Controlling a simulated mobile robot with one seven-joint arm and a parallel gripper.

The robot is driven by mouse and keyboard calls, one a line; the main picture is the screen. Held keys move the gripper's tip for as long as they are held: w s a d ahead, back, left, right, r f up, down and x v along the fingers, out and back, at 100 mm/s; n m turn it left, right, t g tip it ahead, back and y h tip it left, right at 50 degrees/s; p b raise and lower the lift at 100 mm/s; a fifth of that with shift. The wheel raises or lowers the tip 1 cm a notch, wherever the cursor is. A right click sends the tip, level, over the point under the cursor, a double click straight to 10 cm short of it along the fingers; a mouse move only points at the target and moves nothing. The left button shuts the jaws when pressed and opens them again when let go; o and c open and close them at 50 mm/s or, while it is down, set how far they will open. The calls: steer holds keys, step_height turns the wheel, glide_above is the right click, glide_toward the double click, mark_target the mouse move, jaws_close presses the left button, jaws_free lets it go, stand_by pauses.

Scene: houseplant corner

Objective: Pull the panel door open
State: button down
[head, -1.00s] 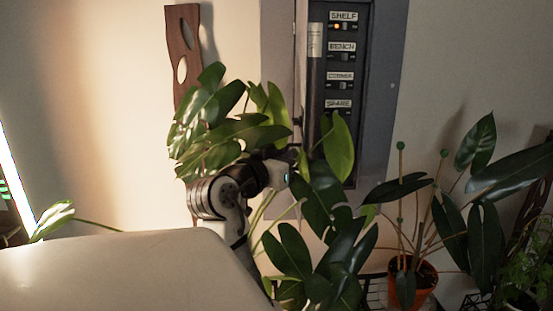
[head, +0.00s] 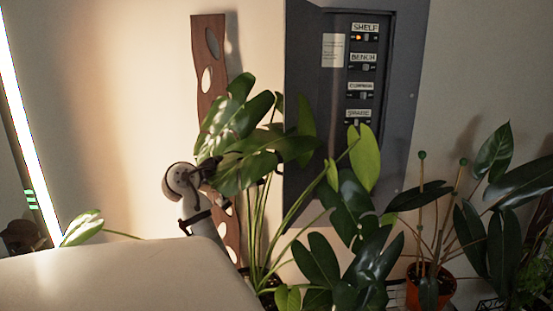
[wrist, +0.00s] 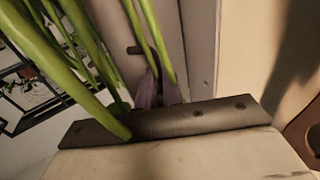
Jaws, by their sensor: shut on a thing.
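The wall panel (head: 408,90) is a grey box with a dark inside and labelled switches in plain view. Its panel door (head: 303,150) stands swung open on the left, its lower part partly behind leaves. My arm reaches up behind the plant, and leaves hide my gripper in the head view. In the wrist view my gripper (wrist: 160,92) is shut by the pale grey door (wrist: 199,45), on its dark handle (wrist: 138,50). Stems cover part of the handle, so the grip shows only partly.
A large leafy plant (head: 240,150) stands before my arm and the door, its stems (wrist: 45,60) crossing close to my gripper. A wooden board with holes (head: 209,50) is on the wall to the left. An orange pot (head: 432,285) stands at the lower right.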

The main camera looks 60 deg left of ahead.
steer(key=shift+w+a+h, duration=0.2)
steer(key=shift+h, duration=0.1)
steer(key=c, duration=1.5)
jaws_free()
steer(key=shift+w+f, duration=0.2)
steer(key=shift+c, duration=0.2)
steer(key=s+d+b, duration=0.1)
steer(key=s+b, duration=0.3)
steer(key=s, duration=1)
steer(key=shift+b, duration=0.4)
steer(key=shift+s+r, duration=0.1)
